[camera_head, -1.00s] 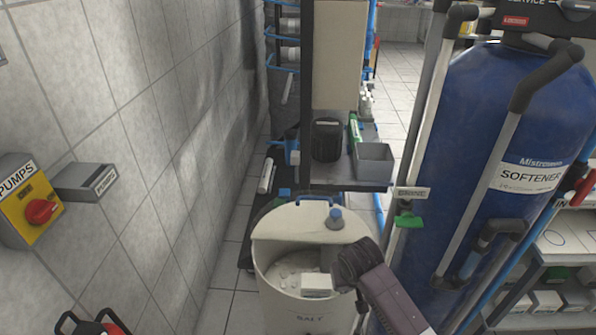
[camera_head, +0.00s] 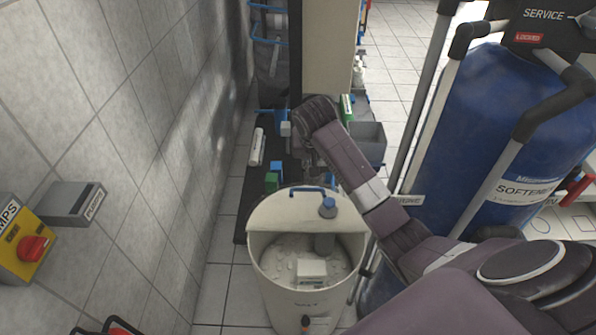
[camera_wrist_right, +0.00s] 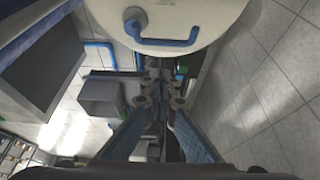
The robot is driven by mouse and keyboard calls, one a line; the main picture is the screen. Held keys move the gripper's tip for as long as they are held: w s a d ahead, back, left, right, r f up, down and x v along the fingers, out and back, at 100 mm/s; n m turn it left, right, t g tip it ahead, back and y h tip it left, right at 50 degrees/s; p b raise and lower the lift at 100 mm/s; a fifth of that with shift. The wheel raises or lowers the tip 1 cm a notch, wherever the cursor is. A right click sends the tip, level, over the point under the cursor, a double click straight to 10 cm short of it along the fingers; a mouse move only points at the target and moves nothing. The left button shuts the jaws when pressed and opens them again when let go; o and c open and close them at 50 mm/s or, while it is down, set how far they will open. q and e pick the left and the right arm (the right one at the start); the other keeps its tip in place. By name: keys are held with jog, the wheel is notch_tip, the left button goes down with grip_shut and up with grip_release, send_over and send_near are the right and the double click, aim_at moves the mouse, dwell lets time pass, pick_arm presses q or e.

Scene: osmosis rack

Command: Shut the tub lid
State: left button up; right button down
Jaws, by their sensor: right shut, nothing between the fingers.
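The white salt tub (camera_head: 277,291) stands on the floor in the lower middle of the head view. Its lid (camera_head: 280,212) is raised at the back, with a blue handle on its top edge, and the front of the tub is open. The lid (camera_wrist_right: 205,18) and handle also show at the top of the wrist view. My right gripper (camera_head: 309,150) is beyond the tub, behind the lid, apart from the handle. It is shut and empty; its fingers (camera_wrist_right: 159,103) point away from the wrist camera. My left gripper is not in view.
Pale salt and a white block (camera_head: 312,268) show inside the tub. The blue softener tank (camera_head: 480,140) stands close on the right, and a tiled wall is on the left. A grey bin (camera_head: 368,140) and rack stand behind. The left floor strip is clear.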

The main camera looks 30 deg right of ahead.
aim_at(307, 184)
jog(key=p+x, duration=0.1)
jog(key=x, duration=0.2)
jog(key=a+p+x, duration=0.1)
jog(key=p+x, duration=0.1)
jog(key=x, duration=0.1)
jog(key=s+p+x, duration=0.1)
jog(key=x, duration=0.1)
jog(key=shift+w+f+p, duration=0.2)
jog(key=shift+f+p, duration=0.2)
jog(key=shift+f, duration=0.3)
jog(key=shift+s+a+f, duration=0.1)
jog(key=shift+s+a, duration=0.2)
jog(key=shift+s, duration=0.1)
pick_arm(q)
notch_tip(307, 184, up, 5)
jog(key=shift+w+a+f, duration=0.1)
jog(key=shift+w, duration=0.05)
pick_arm(e)
jog(key=shift+f, duration=0.2)
